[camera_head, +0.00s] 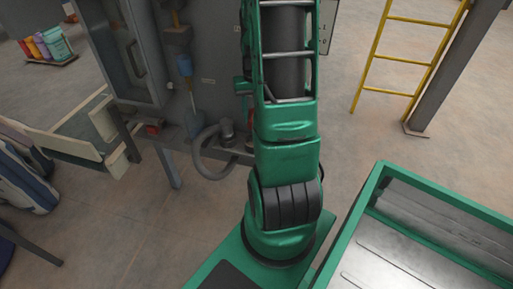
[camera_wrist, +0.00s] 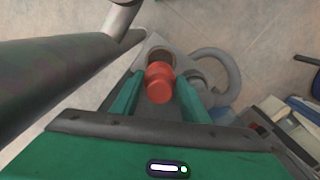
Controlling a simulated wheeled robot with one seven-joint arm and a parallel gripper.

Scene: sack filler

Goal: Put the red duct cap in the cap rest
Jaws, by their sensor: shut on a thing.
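In the wrist view my gripper (camera_wrist: 160,79) has its two green fingers on either side of the red duct cap (camera_wrist: 160,88), shut on it. The cap has a round flat end turned toward the camera and a narrower neck beyond. Just past the cap is a round brown opening or ring (camera_wrist: 161,56) on a grey plate. I cannot tell whether this is the cap rest, or whether the cap touches it.
A grey hose (camera_wrist: 222,66) curves right of the cap and also shows in the head view (camera_head: 208,171) beside the grey machine (camera_head: 213,85). A small red part (camera_head: 153,129) sits on the machine. A yellow ladder (camera_head: 402,57) stands at the right. Open floor (camera_head: 365,110) lies between.

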